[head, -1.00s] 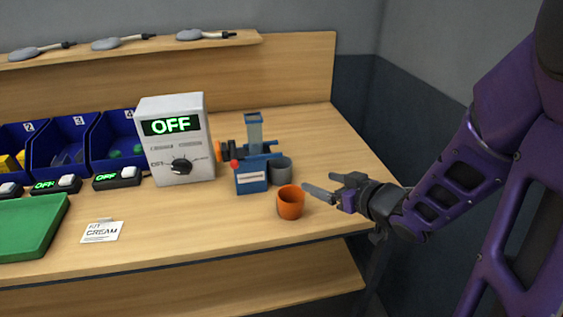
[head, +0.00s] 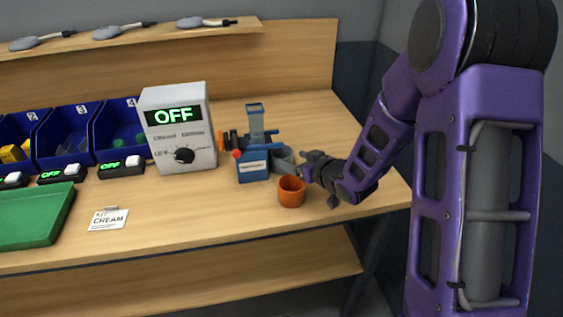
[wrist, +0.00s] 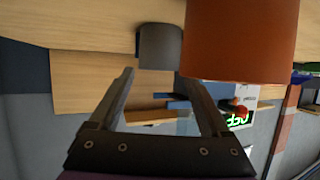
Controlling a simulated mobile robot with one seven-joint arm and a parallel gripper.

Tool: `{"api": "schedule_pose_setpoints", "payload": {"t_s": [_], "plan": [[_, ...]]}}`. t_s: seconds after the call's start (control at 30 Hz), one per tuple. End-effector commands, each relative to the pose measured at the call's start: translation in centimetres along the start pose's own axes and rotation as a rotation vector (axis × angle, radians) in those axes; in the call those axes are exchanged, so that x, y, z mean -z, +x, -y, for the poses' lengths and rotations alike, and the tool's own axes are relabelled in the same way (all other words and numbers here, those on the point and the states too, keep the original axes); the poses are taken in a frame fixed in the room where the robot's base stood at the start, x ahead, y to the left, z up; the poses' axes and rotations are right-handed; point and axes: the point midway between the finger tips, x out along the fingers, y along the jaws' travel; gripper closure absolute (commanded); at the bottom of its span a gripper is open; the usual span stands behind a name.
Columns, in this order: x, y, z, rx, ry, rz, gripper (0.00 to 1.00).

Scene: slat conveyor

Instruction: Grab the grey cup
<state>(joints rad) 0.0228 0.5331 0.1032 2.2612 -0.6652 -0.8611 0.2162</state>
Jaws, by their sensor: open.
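The grey cup (head: 282,160) stands on the table just right of the blue machine, behind the orange cup. My gripper (head: 305,170) partly covers it in the head view. In the wrist view the grey cup (wrist: 160,46) is beyond my open fingers (wrist: 160,88), roughly in line with the gap between them. Nothing is between the fingers. The orange cup (head: 291,192) stands close in front of the grey cup and beside my gripper; it looms large at the upper right of the wrist view (wrist: 238,40).
The blue machine (head: 253,165) with a red knob is left of the cups. A white box (head: 180,130) reading OFF stands further left. Blue bins (head: 68,135), a green tray (head: 35,217) and a label card (head: 108,219) are at left. The table's right end is clear.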

Motion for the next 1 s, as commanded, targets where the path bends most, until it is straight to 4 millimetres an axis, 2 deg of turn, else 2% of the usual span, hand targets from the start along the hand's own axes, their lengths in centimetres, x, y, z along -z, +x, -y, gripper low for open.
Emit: {"api": "schedule_pose_setpoints", "payload": {"t_s": [0.1, 0.23, 0.53, 0.87, 1.0], "plan": [[0.6, 2.0, 0.1, 0.003, 0.000, 0.000, 0.19], [0.5, 3.5, 0.0, 0.002, 0.001, 0.001, 0.19], [0.5, 3.8, 0.0, 0.001, 0.000, 0.000, 0.21], [0.5, 3.8, 0.0, 0.001, 0.001, 0.000, 0.80], [0.6, 3.8, 0.0, 0.001, 0.000, 0.000, 0.82]]}}
